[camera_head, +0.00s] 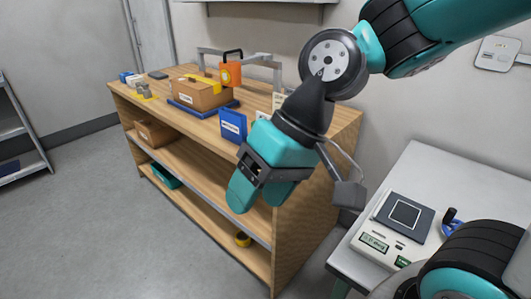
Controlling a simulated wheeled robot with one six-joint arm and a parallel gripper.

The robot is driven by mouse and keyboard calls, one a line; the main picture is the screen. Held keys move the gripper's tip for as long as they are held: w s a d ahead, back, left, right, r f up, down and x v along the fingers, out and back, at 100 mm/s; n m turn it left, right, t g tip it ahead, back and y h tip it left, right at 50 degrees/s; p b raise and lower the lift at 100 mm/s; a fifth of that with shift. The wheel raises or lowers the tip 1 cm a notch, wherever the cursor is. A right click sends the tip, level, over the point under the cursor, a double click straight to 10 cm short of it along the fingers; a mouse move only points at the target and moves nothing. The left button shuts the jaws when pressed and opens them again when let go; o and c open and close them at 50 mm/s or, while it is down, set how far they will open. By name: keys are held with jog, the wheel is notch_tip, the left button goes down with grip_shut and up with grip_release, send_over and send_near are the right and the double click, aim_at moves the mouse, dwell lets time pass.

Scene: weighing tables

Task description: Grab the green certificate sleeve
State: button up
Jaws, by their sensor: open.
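I cannot make out a green certificate sleeve for certain in this view. My gripper (257,200), with teal fingers pointing down, is open and empty. It hangs in front of the right end of the wooden shelf unit (318,165) and hides part of its shelves and top. A blue upright folder or card (233,125) stands on the top just left of my gripper, with a pale item partly hidden beside it.
A cardboard box with yellow tape (203,94) sits on a blue platform near an orange device (231,73). A teal bin (167,176) lies on a lower shelf. A scale (396,226) stands on the white table (440,174) at right.

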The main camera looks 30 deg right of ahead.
jog(key=w+d+f+m+t+y+b, duration=0.2)
jog(key=w+d+f+m+t+b, duration=0.25)
jog(key=w+f+m+b, duration=0.35)
jog(key=w+d+f+m+t+y+b, duration=0.3)
jog(key=w+d+f+m+b, duration=0.25)
jog(key=w+f+m, duration=0.35)
jog(key=w+d+f+m+t+h+b, duration=0.2)
jog(key=w+d+f+m+t+b, duration=0.15)
jog(key=d+m, duration=0.6)
jog(key=w+d+f+m+t+h+b, duration=0.25)
jog(key=d+m+t+b, duration=0.25)
jog(key=d+m, duration=0.4)
jog(key=shift+n+y, duration=0.25)
jog(key=shift+n, duration=0.3)
jog(key=p+x, duration=0.2)
jog(key=x, duration=0.1)
jog(key=p+x, duration=0.3)
jog(key=x, duration=0.1)
jog(key=r+p+x, duration=0.1)
jog(key=p+x, duration=0.2)
jog(key=x, duration=0.1)
jog(key=shift+w+d, duration=0.15)
jog(key=shift+d, duration=0.3)
jog(key=shift+p+x, duration=0.65)
jog(key=shift+x, duration=2.45)
jog(key=shift+w+d, duration=0.1)
jog(key=shift+d, duration=0.05)
jog(key=shift+c, duration=0.3)
